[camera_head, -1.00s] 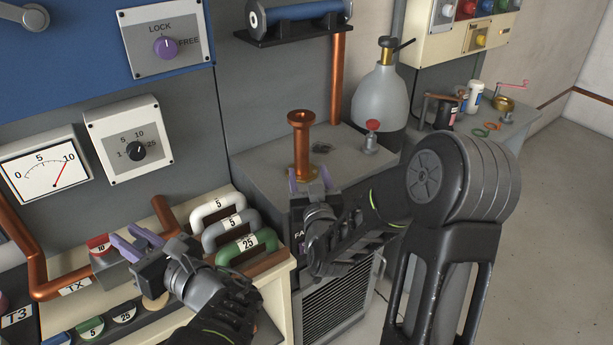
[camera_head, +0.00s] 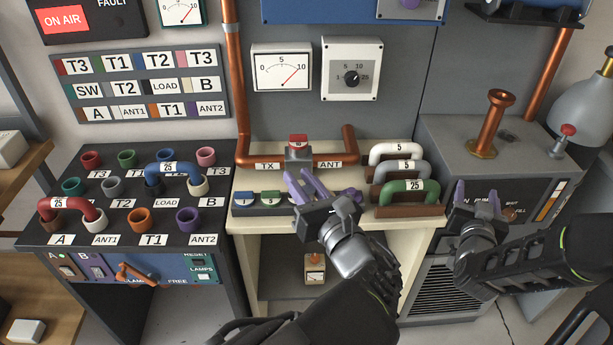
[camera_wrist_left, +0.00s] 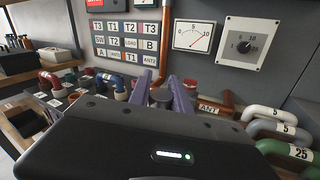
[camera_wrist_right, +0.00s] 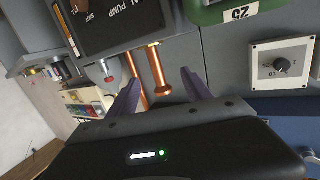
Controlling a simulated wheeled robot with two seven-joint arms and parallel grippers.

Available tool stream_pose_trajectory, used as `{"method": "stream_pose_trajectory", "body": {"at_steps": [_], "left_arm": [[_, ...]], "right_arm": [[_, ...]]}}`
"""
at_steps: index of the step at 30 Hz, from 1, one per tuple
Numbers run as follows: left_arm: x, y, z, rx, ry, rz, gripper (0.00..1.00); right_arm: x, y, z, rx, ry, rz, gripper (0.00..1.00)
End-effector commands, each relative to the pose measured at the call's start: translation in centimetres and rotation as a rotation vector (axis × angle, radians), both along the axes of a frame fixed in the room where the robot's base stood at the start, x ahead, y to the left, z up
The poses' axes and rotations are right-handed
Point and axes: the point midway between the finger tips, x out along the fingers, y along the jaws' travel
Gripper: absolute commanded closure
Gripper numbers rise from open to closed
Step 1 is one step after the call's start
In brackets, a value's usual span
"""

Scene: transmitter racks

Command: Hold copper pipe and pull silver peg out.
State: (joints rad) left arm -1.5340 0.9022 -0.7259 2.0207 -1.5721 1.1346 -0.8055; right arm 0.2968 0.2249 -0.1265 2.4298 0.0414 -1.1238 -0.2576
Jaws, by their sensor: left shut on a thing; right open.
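A copper pipe (camera_head: 325,160) runs between the TX and ANT labels, with a grey block and red cap (camera_head: 298,142) at its middle. My left gripper (camera_head: 303,178) is just in front of that block. In the left wrist view a grey round piece (camera_wrist_left: 160,97) sits between its purple fingers, and it is shut on this piece; I cannot tell whether it is the silver peg. Another copper pipe (camera_head: 489,125), flanged and upright, stands on the grey cabinet. It also shows in the right wrist view (camera_wrist_right: 157,70). My right gripper (camera_head: 474,195) is open and empty before the cabinet.
Numbered handles in white, grey and green (camera_head: 403,191) stand right of my left gripper. A black patch panel (camera_head: 120,220) with coloured sockets and two plugged links is at left. A red-knobbed valve (camera_head: 566,140) and grey bottle (camera_head: 588,108) are at right.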

Motion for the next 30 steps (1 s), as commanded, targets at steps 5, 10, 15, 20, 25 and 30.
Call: {"method": "stream_pose_trajectory", "body": {"at_steps": [5, 10, 15, 20, 25, 30], "left_arm": [[-0.1, 1.2, -1.4, 0.002, 0.003, 0.033, 1.00], [-0.3, 2.5, -2.8, 0.002, 0.006, 0.068, 1.00], [-0.5, 4.7, -4.9, 0.002, 0.009, 0.121, 1.00], [-1.0, 8.2, -7.8, 0.003, 0.013, 0.201, 1.00], [-2.0, 12.8, -11.2, 0.004, 0.011, 0.303, 1.00], [-3.2, 17.5, -14.0, 0.004, 0.006, 0.399, 1.00]], "right_arm": [[0.2, 2.3, -3.9, 0.089, 0.097, 0.051, 0.42], [-0.1, 5.1, -8.1, 0.178, 0.204, 0.106, 0.42], [-1.4, 9.3, -13.6, 0.286, 0.356, 0.175, 0.42], [-4.9, 15.6, -20.8, 0.421, 0.579, 0.265, 0.42], [-11.4, 23.2, -27.9, 0.551, 0.854, 0.368, 0.42], [-19.0, 29.5, -32.5, 0.636, 1.101, 0.457, 0.42]]}}
